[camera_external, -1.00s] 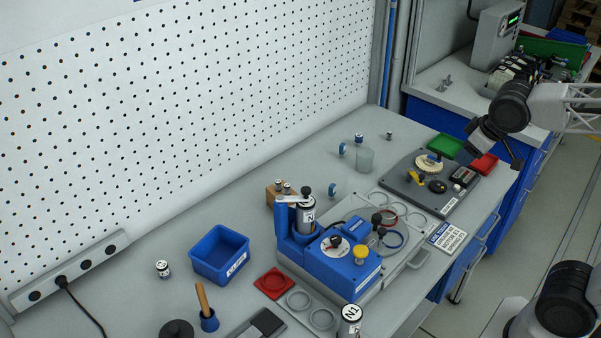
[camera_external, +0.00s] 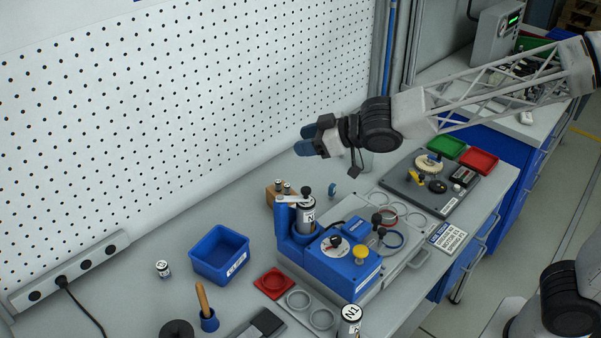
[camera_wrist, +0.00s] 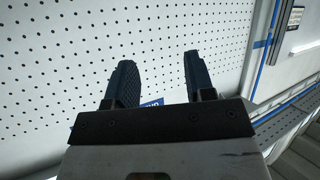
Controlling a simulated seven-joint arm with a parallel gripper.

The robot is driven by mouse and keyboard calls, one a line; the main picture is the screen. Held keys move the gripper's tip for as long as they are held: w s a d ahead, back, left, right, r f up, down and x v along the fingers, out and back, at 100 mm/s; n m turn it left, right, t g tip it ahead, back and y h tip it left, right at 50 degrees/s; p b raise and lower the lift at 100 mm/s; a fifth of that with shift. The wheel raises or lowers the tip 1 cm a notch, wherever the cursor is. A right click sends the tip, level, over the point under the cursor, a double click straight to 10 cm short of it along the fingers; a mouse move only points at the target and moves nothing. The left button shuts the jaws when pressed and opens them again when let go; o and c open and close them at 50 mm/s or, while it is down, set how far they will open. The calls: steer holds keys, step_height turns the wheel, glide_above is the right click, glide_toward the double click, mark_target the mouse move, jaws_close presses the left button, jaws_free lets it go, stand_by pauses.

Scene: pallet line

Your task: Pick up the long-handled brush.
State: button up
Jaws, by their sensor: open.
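A brush with a long wooden handle (camera_external: 201,298) stands upright, slightly tilted, at the bottom left of the bench in the external view. Its lower end is in, or ends in, a small blue holder or head (camera_external: 209,320); I cannot tell which. My gripper (camera_external: 306,142) is open and empty, high above the bench near the pegboard. It is well to the right of the brush and farther back. In the wrist view its two dark fingers (camera_wrist: 158,78) stand apart with only the pegboard beyond them. The brush does not show in the wrist view.
A blue bin (camera_external: 220,255) stands behind the brush. A blue machine (camera_external: 345,265) with an upright cylinder is to its right, and a red tray (camera_external: 273,283) lies between. A dark round object (camera_external: 177,329) lies beside the brush. The pegboard (camera_external: 180,110) bounds the back.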

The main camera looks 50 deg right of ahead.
steer(key=w+a+f+n+y, duration=0.1)
steer(key=a+n+y, duration=0.15)
steer(key=a, duration=0.55)
steer(key=w+a+f+n+y, duration=0.1)
steer(key=a+y, duration=0.2)
steer(key=a, duration=0.4)
steer(key=n+g+y, duration=0.4)
steer(key=g+y, duration=0.1)
glide_above(200, 289)
steer(key=d, duration=0.3)
step_height(200, 289, down, 3)
step_height(200, 289, down, 13)
steer(key=shift+s+r, duration=0.15)
steer(key=shift+s, duration=0.05)
steer(key=shift+d+m, duration=0.1)
steer(key=shift+m, duration=0.15)
steer(key=shift+f, duration=2.9)
steer(key=shift+f, duration=0.15)
steer(key=shift+f+x, duration=0.2)
steer(key=shift+x, duration=1.05)
steer(key=shift+f+x, duration=0.2)
steer(key=shift+x, duration=1.05)
